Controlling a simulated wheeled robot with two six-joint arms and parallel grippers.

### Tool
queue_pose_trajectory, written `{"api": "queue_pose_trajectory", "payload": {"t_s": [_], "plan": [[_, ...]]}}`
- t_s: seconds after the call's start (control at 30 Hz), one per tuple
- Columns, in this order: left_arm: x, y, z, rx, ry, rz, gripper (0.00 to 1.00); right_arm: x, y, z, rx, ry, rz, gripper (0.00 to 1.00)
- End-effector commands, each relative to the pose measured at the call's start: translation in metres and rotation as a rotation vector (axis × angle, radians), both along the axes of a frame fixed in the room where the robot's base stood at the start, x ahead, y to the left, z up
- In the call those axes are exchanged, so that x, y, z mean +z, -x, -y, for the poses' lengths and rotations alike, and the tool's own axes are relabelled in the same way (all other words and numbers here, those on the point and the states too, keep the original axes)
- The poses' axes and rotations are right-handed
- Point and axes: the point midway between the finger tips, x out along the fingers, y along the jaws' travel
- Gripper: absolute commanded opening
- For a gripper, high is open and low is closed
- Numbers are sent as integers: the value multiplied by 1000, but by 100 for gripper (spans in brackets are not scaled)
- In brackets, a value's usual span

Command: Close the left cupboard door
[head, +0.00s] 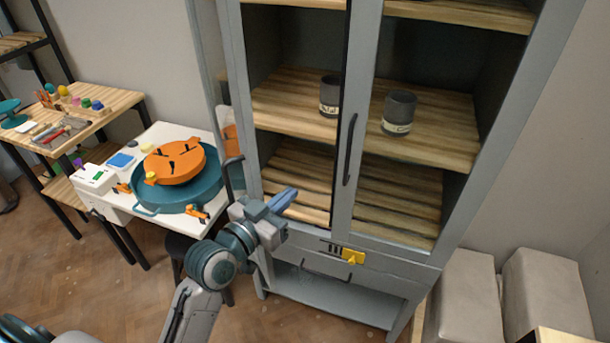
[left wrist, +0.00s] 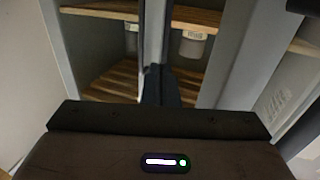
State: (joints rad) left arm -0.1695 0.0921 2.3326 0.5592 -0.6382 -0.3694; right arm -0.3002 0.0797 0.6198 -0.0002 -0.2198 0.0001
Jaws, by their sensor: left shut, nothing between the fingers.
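The tall grey cupboard (head: 392,250) stands in front of me. The right door (head: 362,95) is shut, with a dark upright handle (head: 350,150). My left gripper (head: 284,200) is shut and empty, in front of the lower left opening, to the right of the open door and apart from its handle. Its dark fingers (left wrist: 156,86) point towards the shelves in the left wrist view. My right gripper is not in view.
A white table (head: 160,133) with a teal basin (head: 205,190) and an orange piece (head: 174,162) stands close beside the open door. Grey padded blocks (head: 468,300) stand at the right.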

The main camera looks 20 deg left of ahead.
Motion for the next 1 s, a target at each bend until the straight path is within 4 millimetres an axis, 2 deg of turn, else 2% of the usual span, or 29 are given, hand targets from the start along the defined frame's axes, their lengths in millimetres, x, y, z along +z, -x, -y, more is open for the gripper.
{"api": "queue_pose_trajectory", "payload": {"t_s": [0.03, 0.2, 0.4, 1.0], "plan": [[5, -11, 4, 2, 6, 1, 0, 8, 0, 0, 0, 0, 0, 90], [5, -40, 14, 0, 3, -1, 0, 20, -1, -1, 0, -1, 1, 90], [3, -59, 20, 1, -1, 3, 0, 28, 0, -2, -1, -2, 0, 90], [6, -63, 20, 5, -12, 15, 0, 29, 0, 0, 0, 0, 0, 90]]}}
